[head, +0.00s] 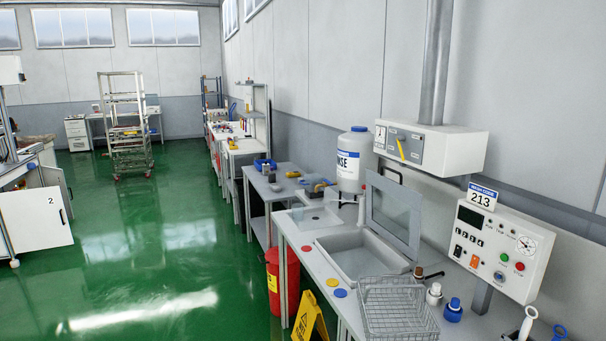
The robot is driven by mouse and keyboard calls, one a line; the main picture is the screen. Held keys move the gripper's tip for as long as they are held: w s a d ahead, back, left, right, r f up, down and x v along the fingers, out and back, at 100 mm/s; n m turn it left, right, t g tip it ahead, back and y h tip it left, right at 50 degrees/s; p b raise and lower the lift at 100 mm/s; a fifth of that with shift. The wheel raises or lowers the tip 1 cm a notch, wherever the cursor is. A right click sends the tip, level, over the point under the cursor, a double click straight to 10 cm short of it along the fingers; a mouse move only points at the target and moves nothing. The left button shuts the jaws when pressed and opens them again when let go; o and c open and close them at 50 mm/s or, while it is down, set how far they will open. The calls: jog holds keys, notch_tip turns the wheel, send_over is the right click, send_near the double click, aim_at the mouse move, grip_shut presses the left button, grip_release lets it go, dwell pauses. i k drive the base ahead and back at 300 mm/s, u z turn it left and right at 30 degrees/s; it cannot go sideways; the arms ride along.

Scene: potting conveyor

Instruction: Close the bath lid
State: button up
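The bath (350,263) is a grey basin set in the workbench along the right wall. Its lid (393,211) is a grey frame with a clear pane. The lid stands raised at the back right edge of the bath, so the bath is open. The bath looks empty from here. My gripper is not in view.
A wire basket (396,308) stands in front of the bath. A white rinse tank (354,160) is behind it, and a control panel (498,243) is to the right. A red bin (283,283) and yellow floor sign (308,316) stand before the bench. Green floor (150,260) is clear at left.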

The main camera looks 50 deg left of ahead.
aim_at(412, 198)
jog(key=u, duration=0.55)
jog(key=k, duration=0.3)
jog(key=u, duration=1.15)
jog(key=i, duration=0.75)
